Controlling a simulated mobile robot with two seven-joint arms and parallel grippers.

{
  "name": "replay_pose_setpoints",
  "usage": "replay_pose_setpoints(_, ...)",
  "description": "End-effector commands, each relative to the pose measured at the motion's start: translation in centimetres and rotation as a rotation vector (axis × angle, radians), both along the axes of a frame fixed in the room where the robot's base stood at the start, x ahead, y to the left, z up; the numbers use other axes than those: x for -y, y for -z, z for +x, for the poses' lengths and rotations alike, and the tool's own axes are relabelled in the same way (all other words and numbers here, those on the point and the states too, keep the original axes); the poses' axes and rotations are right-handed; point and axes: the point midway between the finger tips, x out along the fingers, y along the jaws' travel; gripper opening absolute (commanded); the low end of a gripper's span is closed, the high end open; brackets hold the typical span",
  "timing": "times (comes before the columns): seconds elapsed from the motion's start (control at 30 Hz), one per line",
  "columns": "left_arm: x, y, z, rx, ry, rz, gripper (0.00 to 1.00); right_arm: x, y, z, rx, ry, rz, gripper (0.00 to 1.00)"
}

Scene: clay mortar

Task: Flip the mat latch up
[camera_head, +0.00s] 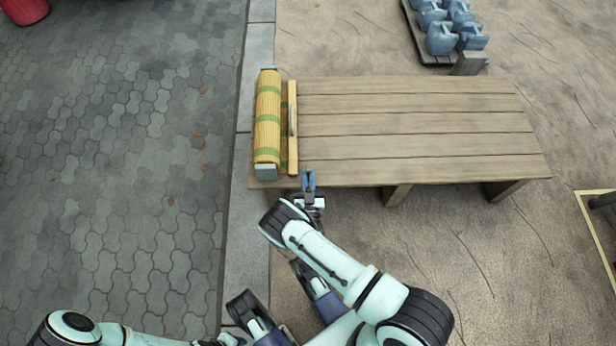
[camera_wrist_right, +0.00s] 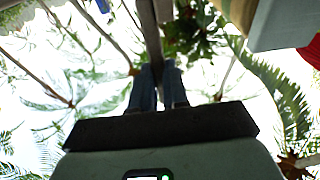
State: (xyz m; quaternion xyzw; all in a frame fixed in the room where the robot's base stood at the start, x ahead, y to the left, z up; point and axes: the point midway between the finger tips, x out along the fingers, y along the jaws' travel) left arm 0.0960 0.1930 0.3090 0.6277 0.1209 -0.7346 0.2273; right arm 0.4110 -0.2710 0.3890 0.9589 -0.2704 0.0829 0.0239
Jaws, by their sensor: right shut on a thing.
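A yellow rolled mat (camera_head: 267,120) with green bands lies along the left end of the wooden bench. Beside its right side runs a pale wooden strip (camera_head: 293,150) with a small dark part near its middle. I cannot tell which part is the latch. My right gripper (camera_head: 308,180) is over the bench's front edge, just right of the strip's near end. In the right wrist view its blue fingers (camera_wrist_right: 159,80) close on a thin dark brown bar (camera_wrist_right: 149,30); I cannot tell what that belongs to. My left gripper (camera_head: 230,340) is partly cut off at the bottom.
The bench top (camera_head: 420,130) is bare right of the strip. Several blue-grey jugs (camera_head: 440,40) stand on a dark rack at the back right. A red container (camera_head: 24,10) is at the far left on the paving. A wooden frame (camera_head: 598,235) is at the right edge.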

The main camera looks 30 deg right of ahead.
Motion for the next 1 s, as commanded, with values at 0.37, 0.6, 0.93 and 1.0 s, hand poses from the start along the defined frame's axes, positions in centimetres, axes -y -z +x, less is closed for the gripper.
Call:
replay_pose_setpoints(0.37, -0.05, 0.1, -0.31, -0.01, -0.001, -0.001, 0.43, 0.13, 0.05, 0.05, 0.016, 0.002, -0.01, 0.0)
replay_pose_setpoints(0.6, -0.04, 0.1, -0.28, -0.009, 0.0, 0.0, 0.43, 0.12, 0.05, 0.04, 0.016, 0.002, -0.009, 0.4)
replay_pose_setpoints(0.93, -0.03, 0.1, -0.26, -0.009, -0.001, -0.001, 0.43, 0.05, 0.06, 0.04, 0.016, 0.001, -0.008, 0.4)
replay_pose_setpoints(1.0, -0.03, 0.11, -0.27, -0.009, -0.001, -0.001, 0.43, 0.07, 0.1, 0.1, 0.016, 0.001, -0.008, 0.4)
